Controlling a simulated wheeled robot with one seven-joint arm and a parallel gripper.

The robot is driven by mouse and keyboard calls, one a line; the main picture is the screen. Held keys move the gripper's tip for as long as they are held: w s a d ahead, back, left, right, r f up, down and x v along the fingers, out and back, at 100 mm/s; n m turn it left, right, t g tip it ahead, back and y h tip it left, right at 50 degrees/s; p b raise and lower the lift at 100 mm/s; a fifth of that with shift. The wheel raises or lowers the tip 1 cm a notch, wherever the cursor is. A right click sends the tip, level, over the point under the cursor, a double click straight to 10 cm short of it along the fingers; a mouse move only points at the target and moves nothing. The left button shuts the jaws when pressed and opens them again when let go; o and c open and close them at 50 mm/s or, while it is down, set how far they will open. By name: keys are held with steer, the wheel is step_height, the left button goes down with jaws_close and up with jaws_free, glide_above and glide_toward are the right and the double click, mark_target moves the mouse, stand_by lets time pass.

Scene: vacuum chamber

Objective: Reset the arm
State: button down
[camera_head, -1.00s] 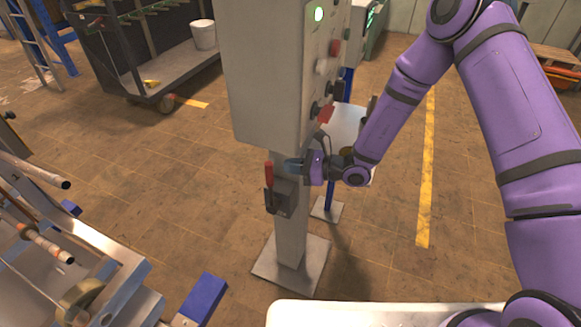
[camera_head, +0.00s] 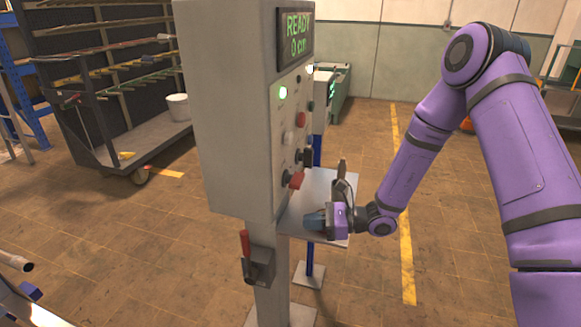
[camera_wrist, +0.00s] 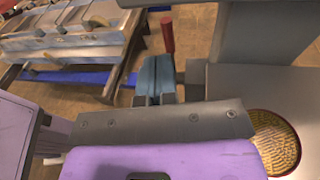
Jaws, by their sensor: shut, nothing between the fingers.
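My purple arm (camera_head: 425,130) reaches in from the right in the head view, bent at the elbow. My gripper (camera_head: 315,220) is at its end, beside the post under the control box and in front of a grey shelf plate. It is shut and empty, apart from the red-handled lever switch (camera_head: 246,243) on the post. In the wrist view the blue fingertips (camera_wrist: 155,78) are together, and the red handle (camera_wrist: 167,35) shows just beyond them.
The grey control box (camera_head: 228,110) has a green "READY" display (camera_head: 298,33), a lit green lamp and red knobs. The shelf plate (camera_head: 318,195) lies close to my gripper. A dark rack cart (camera_head: 115,90) with a white bucket (camera_head: 179,107) stands at the back left.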

steer(key=s+d+r+n+g+h, duration=0.25)
steer(key=s+r+n, duration=0.35)
steer(key=r, duration=0.4)
steer(key=s+d+r+n+g+h, duration=0.2)
steer(key=s+d+r+n+h, duration=0.3)
steer(key=r, duration=0.4)
steer(key=s+d+r+n+t+h, duration=0.7)
steer(key=s+d+r, duration=0.7)
steer(key=s, duration=0.3)
steer(key=shift+d+n+h, duration=0.25)
steer(key=shift+n+h, duration=0.55)
steer(key=shift+h, duration=0.05)
steer(key=shift+r+t, duration=0.1)
steer(key=shift+t, duration=0.15)
